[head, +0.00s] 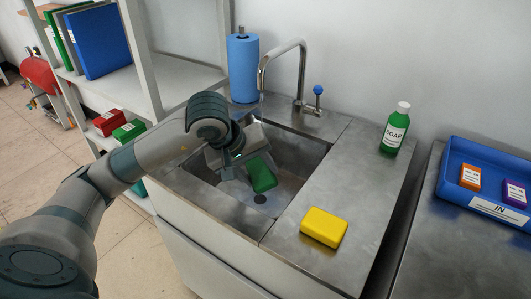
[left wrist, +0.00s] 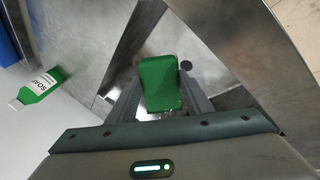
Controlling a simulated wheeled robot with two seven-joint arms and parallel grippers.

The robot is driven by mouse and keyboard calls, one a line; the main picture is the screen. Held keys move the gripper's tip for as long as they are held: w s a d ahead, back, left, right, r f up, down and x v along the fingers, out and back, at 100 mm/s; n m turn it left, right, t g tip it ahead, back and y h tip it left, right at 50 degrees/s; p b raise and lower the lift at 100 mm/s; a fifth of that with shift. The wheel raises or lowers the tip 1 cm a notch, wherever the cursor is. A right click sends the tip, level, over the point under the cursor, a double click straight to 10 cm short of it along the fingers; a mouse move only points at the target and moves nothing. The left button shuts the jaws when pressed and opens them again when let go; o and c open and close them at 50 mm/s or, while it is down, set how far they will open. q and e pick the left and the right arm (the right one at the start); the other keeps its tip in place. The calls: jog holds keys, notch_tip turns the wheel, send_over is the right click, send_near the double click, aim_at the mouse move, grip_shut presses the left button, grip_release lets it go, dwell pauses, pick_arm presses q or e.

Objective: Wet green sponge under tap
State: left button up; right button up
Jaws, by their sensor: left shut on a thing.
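The green sponge (head: 262,175) is held in my left gripper (head: 241,167), inside the opening of the metal sink (head: 208,197). In the left wrist view the sponge (left wrist: 159,83) sits between the two fingers, with the dark drain hole beside it. The curved metal tap (head: 281,51) rises behind the sink, with its spout end above and behind the gripper. The blue tap knob (head: 318,90) is to its right. My right gripper is not in view.
A yellow sponge (head: 324,227) and a green soap bottle (head: 395,128) stand on the counter right of the sink. A blue paper roll (head: 243,68) stands behind it. A blue tray (head: 452,180) is at the far right. Shelves (head: 185,84) are at the left.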

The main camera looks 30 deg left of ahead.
pick_arm(q)
jog(key=s+r, duration=0.1)
jog(key=s+d+r+p, duration=0.1)
jog(key=s, duration=0.1)
jog(key=s+r, duration=0.1)
jog(key=r, duration=0.1)
jog(key=shift+s+d, duration=0.25)
jog(key=shift+d, duration=0.15)
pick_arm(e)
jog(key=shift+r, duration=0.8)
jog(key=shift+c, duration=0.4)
